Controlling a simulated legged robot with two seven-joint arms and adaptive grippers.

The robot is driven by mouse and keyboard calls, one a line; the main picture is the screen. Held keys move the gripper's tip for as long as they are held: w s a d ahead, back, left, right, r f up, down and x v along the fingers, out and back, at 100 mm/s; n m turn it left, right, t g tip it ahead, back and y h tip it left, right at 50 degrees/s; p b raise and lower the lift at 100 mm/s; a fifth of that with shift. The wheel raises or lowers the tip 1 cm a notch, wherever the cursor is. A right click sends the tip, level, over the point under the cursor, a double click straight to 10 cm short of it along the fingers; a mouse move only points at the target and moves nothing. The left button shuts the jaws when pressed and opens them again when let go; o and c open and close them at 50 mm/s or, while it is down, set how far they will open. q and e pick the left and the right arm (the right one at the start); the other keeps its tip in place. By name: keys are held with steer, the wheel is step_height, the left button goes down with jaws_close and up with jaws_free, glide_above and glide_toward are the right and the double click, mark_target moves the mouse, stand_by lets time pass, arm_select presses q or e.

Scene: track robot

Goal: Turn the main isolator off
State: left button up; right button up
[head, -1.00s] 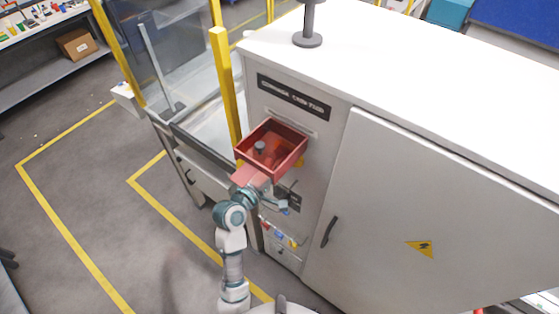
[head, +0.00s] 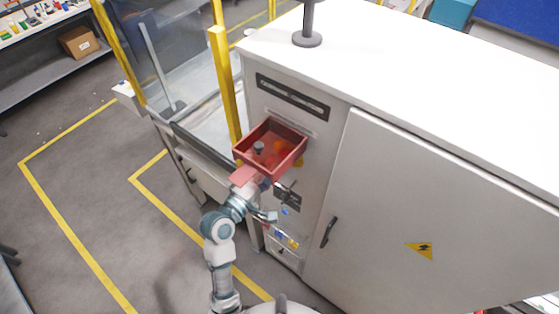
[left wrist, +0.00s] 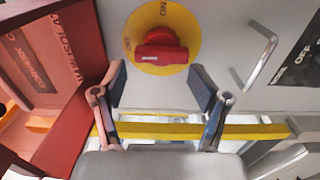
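The main isolator is a red rotary knob (left wrist: 162,46) on a round yellow plate (left wrist: 187,22). In the left wrist view the plate reads ON at the top and OFF at the left; the knob's grip bar lies across the picture. My left gripper (left wrist: 157,70) is open, its two fingers pointing at the knob from below, one towards each side, with nothing between them. Contact cannot be told. In the head view the left gripper (head: 266,198) is at the cabinet front, partly hidden below a red open box (head: 275,165). My right gripper is out of view.
The red panel (left wrist: 60,60) with isolator lettering stands close left of the gripper in the wrist view. A metal handle (left wrist: 262,55) and a dark label (left wrist: 300,60) are at the right. The grey cabinet door (head: 400,220) has a dark handle (head: 329,232).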

arm_select(q)
steer(key=v, duration=0.3)
steer(key=shift+s+a+f, duration=0.1)
steer(key=shift+s+a, duration=0.1)
steer(key=shift+a, duration=0.05)
steer(key=shift+d, duration=0.1)
